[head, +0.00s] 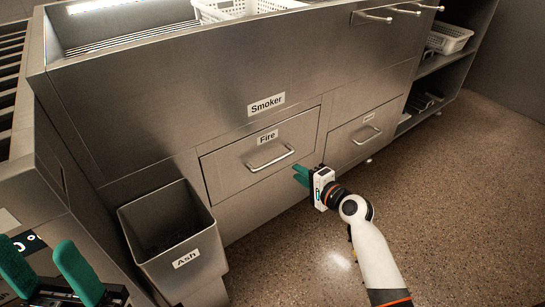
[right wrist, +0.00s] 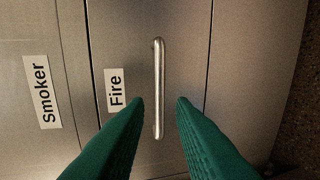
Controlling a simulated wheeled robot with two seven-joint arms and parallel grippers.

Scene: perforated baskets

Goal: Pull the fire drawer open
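The fire drawer (head: 225,172) is a shut steel front with a "Fire" label (head: 267,138) and a curved bar handle (head: 270,158). In the right wrist view the handle (right wrist: 158,88) runs up and down, lying ahead of and between the two green fingers. My right gripper (head: 300,172) is open and empty, just to the right of the handle and apart from it. My left gripper (head: 46,268) is open and empty at the lower left, far from the drawer.
An open steel bin labelled "Ash" (head: 187,259) stands left of the drawer. A "Smoker" label (head: 266,104) is above it. A second drawer (head: 352,143) is to the right. White perforated baskets (head: 447,38) sit on the shelf and counter. The speckled floor (head: 450,210) in front is clear.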

